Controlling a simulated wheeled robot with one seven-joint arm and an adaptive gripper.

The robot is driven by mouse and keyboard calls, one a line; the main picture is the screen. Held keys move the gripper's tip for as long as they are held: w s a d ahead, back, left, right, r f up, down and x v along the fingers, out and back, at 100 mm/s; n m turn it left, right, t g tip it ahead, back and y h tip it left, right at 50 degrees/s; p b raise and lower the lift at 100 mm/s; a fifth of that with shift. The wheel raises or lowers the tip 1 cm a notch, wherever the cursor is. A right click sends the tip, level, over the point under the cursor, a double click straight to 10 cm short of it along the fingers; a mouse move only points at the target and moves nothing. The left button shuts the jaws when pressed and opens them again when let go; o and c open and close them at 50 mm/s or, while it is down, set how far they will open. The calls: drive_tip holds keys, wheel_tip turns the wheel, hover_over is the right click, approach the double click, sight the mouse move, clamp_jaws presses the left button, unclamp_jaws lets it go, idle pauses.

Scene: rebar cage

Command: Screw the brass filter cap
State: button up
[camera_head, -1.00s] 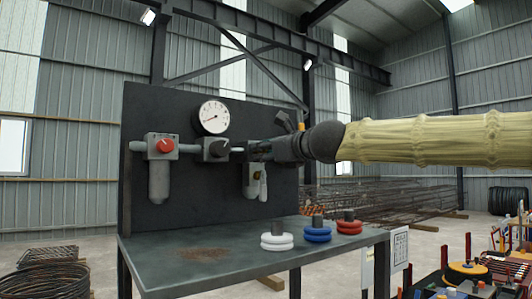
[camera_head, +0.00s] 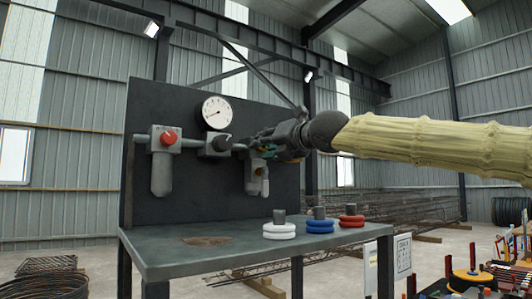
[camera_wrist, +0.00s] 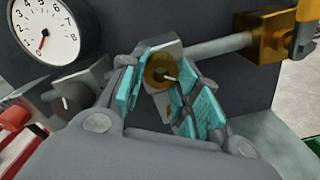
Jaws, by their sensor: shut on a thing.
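The brass filter cap (camera_wrist: 160,70) is a round brass piece with a thin pin at its centre, on a grey block of the pipe line in the wrist view. My gripper (camera_wrist: 162,92) has its teal-padded fingers on either side of the cap and is shut on it. The cap is partly hidden by the fingers. In the head view my gripper (camera_head: 259,146) reaches in from the right, at the top of the filter unit (camera_head: 252,180) on the dark panel. The cap cannot be made out there.
A gauge (camera_head: 216,112), a black-knobbed regulator (camera_head: 215,146) and a red-knobbed unit (camera_head: 162,170) are left of my gripper. A brass valve (camera_wrist: 268,35) is to the right. White (camera_head: 279,230), blue (camera_head: 320,222) and red (camera_head: 351,217) ringed pieces stand on the bench (camera_head: 200,248).

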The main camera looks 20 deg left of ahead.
drive_tip(key=shift+r+m+b, duration=0.15)
drive_tip(key=shift+m+b, duration=0.3)
drive_tip(key=shift+m, duration=0.35)
drive_tip(key=o, duration=1)
drive_tip(key=shift+d, duration=0.1)
drive_tip(key=v, duration=1.1)
drive_tip(key=shift+s+d, duration=0.25)
drive_tip(key=shift+d, duration=0.1)
